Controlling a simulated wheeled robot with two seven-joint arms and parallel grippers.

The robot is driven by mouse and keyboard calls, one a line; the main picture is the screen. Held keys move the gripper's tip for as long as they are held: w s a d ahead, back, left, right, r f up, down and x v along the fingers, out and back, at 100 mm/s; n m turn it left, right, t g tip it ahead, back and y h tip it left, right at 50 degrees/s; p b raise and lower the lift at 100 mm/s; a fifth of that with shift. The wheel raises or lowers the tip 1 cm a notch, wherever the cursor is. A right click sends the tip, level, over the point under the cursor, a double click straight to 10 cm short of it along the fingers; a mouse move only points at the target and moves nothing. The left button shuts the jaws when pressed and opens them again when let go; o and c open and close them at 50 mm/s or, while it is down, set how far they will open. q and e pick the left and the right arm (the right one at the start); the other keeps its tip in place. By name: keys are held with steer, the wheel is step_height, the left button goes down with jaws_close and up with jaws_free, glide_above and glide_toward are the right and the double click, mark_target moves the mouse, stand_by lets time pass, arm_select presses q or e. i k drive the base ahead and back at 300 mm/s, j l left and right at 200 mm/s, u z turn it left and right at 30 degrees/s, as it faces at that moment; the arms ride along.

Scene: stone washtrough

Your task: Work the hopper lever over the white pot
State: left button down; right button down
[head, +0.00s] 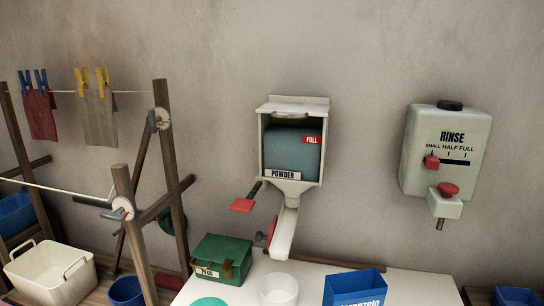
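The powder hopper (293,145) is on the wall, with a window showing blue-grey powder, a red FULL tag and a POWDER label. Its pale chute (284,230) slopes down from the funnel. A lever with a flat red handle (243,204) on a dark rod sticks out left of the funnel. A smaller red part (262,237) shows left of the chute. The white pot (279,290) stands on the pale top below the chute's mouth; its lower part is cut off by the frame edge. Neither of my grippers is in view.
A RINSE dispenser (446,152) hangs at the right. A wooden drying rack (168,170) with pegged cloths and a white basket (52,274) stand at the left.

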mark_target(243, 205)
steer(key=j+z, duration=0.35)
steer(key=j, duration=0.3)
steer(key=j+z, duration=0.3)
steer(key=j, duration=0.4)
steer(key=k+j+z, duration=0.1)
steer(key=j+z, duration=0.25)
steer(key=j, duration=0.3)
